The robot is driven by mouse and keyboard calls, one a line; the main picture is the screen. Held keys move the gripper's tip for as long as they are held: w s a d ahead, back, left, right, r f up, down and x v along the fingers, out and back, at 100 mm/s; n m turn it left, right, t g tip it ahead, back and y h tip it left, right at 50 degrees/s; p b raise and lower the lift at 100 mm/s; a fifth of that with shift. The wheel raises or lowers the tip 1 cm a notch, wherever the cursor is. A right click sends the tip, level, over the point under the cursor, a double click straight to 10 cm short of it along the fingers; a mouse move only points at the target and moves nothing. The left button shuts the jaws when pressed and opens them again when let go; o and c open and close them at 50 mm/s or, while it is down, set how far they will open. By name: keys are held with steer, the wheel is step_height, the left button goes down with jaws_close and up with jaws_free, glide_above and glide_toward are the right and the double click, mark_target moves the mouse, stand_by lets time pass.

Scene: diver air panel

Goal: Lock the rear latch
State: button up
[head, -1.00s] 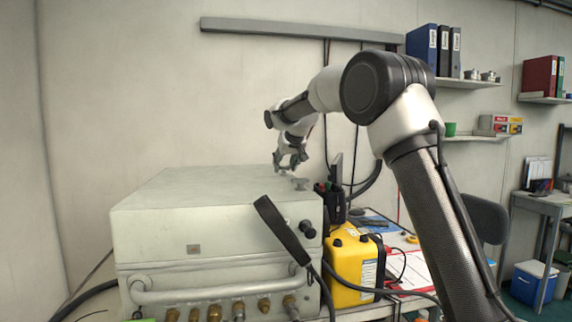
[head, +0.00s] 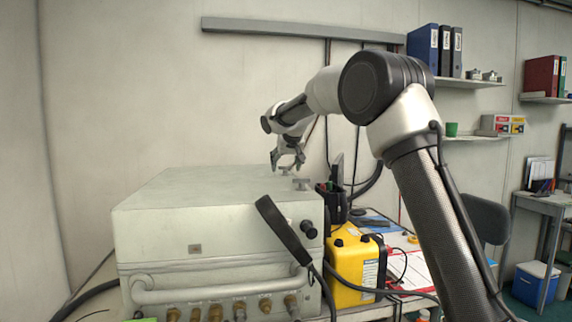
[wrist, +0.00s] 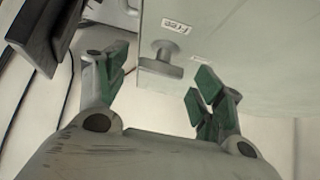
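The rear latch is a small grey T-handle (wrist: 161,66) at the edge of the pale case lid, seen between my finger pads in the wrist view. Its bar lies roughly across the picture. An upside-down "Free" label (wrist: 176,25) sits behind it, and a second label (wrist: 200,57), too small to read, is to its right. My gripper (wrist: 155,88) is open, its green-padded fingers on either side of the handle and apparently apart from it. In the head view my gripper (head: 287,160) is just above the rear latch (head: 286,171) on the case (head: 205,195).
Another T-handle (head: 301,184) stands nearer on the lid. A black holder with pens (head: 331,200) and a yellow box (head: 355,265) stand right of the case. Most of the lid is clear.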

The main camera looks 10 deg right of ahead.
steer(key=v, duration=1.2)
steer(key=s+d+f+g, duration=0.15)
steer(key=s+d, duration=0.35)
steer(key=s, duration=0.5)
steer(key=s+d+f+g, duration=0.1)
steer(key=s+d+f, duration=0.1)
steer(key=s+d, duration=0.5)
steer(key=s+d+f, duration=0.1)
steer(key=s+f, duration=0.4)
steer(key=s, duration=0.5)
steer(key=s+d+f+g, duration=0.1)
steer(key=s+f, duration=0.5)
steer(key=s, duration=0.4)
steer(key=s+d+f+g, duration=0.1)
steer(key=s+f, duration=0.4)
steer(key=s, duration=0.5)
steer(key=shift+f, duration=0.25)
steer(key=shift+w+d, duration=0.1)
